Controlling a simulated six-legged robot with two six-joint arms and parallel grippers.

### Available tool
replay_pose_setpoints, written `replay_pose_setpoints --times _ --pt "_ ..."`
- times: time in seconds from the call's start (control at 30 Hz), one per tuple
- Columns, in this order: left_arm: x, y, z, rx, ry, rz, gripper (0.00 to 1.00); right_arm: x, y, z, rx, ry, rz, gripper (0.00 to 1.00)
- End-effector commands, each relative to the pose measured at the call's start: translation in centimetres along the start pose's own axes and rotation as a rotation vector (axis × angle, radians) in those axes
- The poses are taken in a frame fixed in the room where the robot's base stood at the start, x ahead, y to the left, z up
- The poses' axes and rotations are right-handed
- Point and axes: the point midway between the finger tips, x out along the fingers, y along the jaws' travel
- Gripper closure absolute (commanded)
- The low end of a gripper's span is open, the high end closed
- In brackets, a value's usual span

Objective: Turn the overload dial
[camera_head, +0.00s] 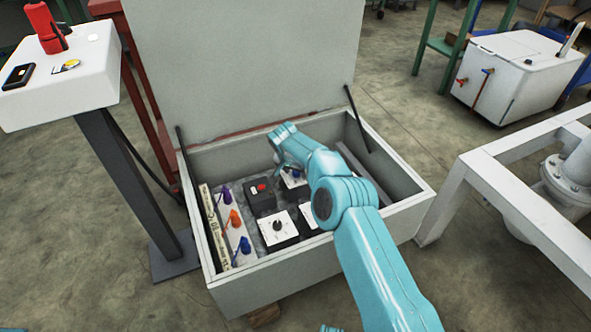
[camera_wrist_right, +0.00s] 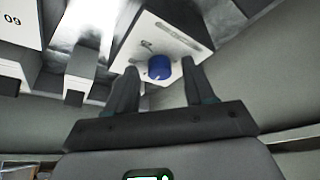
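A white-faced unit with a round blue knob (camera_wrist_right: 159,67) shows between my right fingertips in the right wrist view, with a scale mark on its face. It is partly hidden by my right arm in the head view (camera_head: 296,174). I cannot read a label that names it the overload dial. My right gripper (camera_wrist_right: 160,72) is open, one finger on each side of the knob, with visible gaps; whether it touches is not clear. A second white dial with a black knob (camera_head: 279,226) sits nearer in the box. My left gripper is not in view.
The open grey box (camera_head: 275,278) has a raised lid (camera_head: 250,60) behind. Inside are purple, orange and blue levers (camera_head: 234,220) and a black unit with a red button (camera_head: 259,193). A white pedestal (camera_head: 80,80) stands left, a white frame (camera_head: 500,190) right.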

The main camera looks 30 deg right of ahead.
Motion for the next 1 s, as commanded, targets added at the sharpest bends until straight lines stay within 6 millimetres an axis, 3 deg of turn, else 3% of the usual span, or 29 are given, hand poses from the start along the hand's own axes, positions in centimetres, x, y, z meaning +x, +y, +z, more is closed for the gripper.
replay_pose_setpoints --times 0.17,0.27,0.7,0.83,1.0 --pt "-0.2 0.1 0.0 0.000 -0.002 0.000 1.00 -0.4 0.0 -0.1 -0.001 0.000 0.000 0.47" --pt "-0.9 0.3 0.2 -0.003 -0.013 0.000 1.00 -1.7 0.0 -0.2 -0.002 0.001 -0.001 0.47" --pt "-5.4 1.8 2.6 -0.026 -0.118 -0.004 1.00 -12.7 -0.1 -0.2 -0.002 0.001 -0.002 0.47" --pt "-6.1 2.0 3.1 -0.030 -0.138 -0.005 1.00 -14.9 0.0 -0.1 0.000 0.001 -0.002 0.47" --pt "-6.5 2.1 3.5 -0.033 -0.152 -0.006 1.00 -16.2 0.0 -0.1 0.000 0.000 0.000 0.47"
